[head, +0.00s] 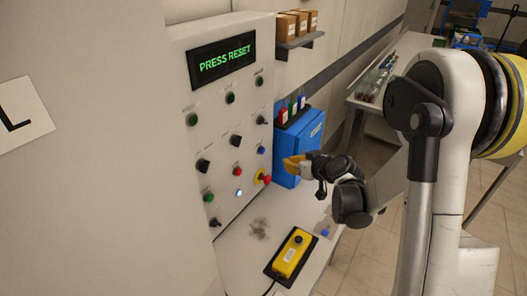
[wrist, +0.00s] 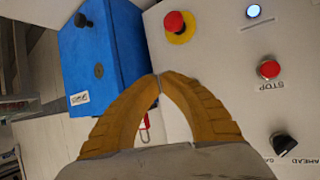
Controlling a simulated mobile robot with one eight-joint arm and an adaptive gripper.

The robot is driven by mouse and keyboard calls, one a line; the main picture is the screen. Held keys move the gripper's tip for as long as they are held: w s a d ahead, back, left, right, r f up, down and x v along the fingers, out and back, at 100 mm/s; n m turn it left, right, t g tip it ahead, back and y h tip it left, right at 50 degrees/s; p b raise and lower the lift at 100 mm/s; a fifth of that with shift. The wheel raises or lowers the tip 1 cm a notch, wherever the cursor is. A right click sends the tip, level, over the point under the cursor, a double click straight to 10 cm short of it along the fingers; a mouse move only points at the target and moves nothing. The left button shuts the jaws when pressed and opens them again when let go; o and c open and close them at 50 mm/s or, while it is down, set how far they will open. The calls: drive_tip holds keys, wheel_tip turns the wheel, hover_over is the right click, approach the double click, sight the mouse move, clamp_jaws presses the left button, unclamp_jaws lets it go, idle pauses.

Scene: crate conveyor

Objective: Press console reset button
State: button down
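The grey console (head: 222,110) stands at the middle left in the head view, and its display (head: 223,61) reads PRESS RESET. Several buttons and knobs cover its face. A lit blue-white button (head: 239,192) sits low on it, left of the red emergency stop (head: 264,179) on a yellow base. The lit button also shows at the wrist view's top edge (wrist: 253,10). I cannot read which button is labelled reset. My gripper (head: 289,164) is right of the emergency stop, apart from the panel. In the wrist view its orange fingers (wrist: 159,77) meet at the tips, with nothing seen held.
A blue box (head: 301,148) is beside the console, just behind my gripper. A yellow pendant (head: 293,254) lies on the ledge below. A red STOP button (wrist: 269,69) and a black knob (wrist: 283,143) are right of my fingers. A shelf with cartons (head: 297,40) is above.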

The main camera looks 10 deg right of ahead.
sight(269, 153)
drive_tip(key=w+a, duration=0.4)
drive_tip(key=shift+w+a, duration=0.3)
drive_tip(key=shift+w, duration=0.05)
idle(1.3)
drive_tip(key=shift+w+a, duration=0.3)
drive_tip(key=shift+w+a, duration=0.3)
idle(0.9)
drive_tip(key=shift+s+d+b, duration=0.35)
drive_tip(key=shift+s+d, duration=0.25)
idle(0.4)
drive_tip(key=s+d, duration=0.3)
drive_tip(key=shift+s+d+b, duration=0.25)
drive_tip(key=shift+s+b, duration=0.05)
drive_tip(key=shift+b, duration=0.1)
